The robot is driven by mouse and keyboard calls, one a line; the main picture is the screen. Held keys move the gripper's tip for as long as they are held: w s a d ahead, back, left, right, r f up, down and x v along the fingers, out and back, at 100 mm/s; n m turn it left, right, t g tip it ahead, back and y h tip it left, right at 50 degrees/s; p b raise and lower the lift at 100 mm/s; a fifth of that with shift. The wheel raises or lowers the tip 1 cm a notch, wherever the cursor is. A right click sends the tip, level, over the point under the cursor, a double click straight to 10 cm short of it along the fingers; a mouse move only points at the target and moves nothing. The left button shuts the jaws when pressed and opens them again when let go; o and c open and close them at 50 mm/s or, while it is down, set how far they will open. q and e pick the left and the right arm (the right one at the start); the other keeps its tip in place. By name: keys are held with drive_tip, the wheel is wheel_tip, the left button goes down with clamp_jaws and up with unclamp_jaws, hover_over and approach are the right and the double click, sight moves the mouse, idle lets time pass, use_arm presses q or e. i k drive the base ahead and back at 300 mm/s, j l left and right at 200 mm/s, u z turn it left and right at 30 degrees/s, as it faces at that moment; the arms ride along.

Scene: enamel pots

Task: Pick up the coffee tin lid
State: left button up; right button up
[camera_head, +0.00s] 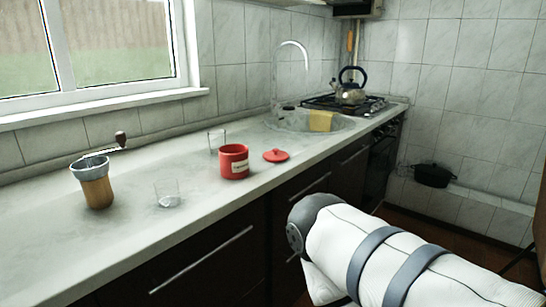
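The red coffee tin lid (276,155) lies flat on the countertop with its small knob facing up. It is just right of the red coffee tin (233,161), which stands open and upright with a pale label on its front. The lid and tin are apart. One of my arms comes in from the lower right, in front of the cabinets, below and to the right of the lid. No gripper fingers show on it. My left gripper is not in view either.
On the counter (140,238) are a coffee grinder (96,185), a glass (167,193) and another glass (216,141) behind the tin. A sink with a yellow cloth (322,121), a tap (305,62) and a stove with a kettle (350,92) are farther back. The counter before the lid is clear.

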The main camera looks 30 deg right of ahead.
sight(275, 156)
drive_tip(key=i+l+z, duration=0.2)
drive_tip(key=l, duration=0.25)
drive_tip(key=l+z, duration=0.2)
drive_tip(key=l, duration=0.3)
drive_tip(key=i+l+z, duration=0.15)
drive_tip(key=l, duration=0.3)
